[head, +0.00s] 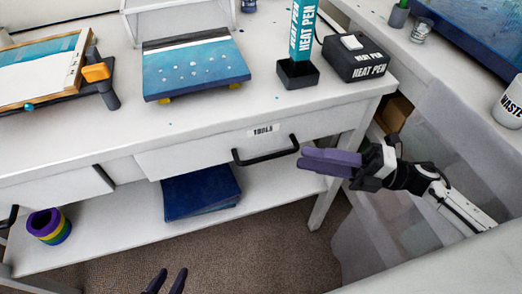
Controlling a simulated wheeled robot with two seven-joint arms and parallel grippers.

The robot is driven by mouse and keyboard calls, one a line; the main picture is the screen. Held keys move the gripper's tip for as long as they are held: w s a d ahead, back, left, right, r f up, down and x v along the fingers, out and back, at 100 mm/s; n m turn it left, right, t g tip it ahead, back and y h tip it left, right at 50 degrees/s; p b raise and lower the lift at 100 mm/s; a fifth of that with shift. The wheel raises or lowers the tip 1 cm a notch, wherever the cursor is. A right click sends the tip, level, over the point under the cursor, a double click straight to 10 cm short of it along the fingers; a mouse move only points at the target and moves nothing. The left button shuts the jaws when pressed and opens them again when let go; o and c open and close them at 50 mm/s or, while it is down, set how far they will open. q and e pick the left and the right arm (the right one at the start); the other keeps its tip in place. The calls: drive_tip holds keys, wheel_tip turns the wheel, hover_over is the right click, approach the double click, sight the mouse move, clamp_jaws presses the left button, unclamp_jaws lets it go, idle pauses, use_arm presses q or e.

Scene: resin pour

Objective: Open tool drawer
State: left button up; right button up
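My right gripper (302,162) has purple fingers pointing left, just right of and slightly below the handle's right end. The fingers overlap in this view, so their gap and any contact with the handle are unclear. My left gripper (167,282) shows only two dark fingertips at the bottom edge, apart and empty.
A dark blue stack (200,193) and rolls of coloured tape (49,227) lie on the lower shelf. On the worktop are a blue panel (195,70), a heat pen box (357,57) and a black holder (298,74). A table leg (325,205) stands below my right gripper.

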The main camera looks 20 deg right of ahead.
sight(267, 157)
drive_tip(key=shift+n+g, duration=0.9)
drive_tip(key=p+x, duration=0.1)
drive_tip(key=x, duration=0.9)
drive_tip(key=shift+s, duration=0.15)
clamp_jaws()
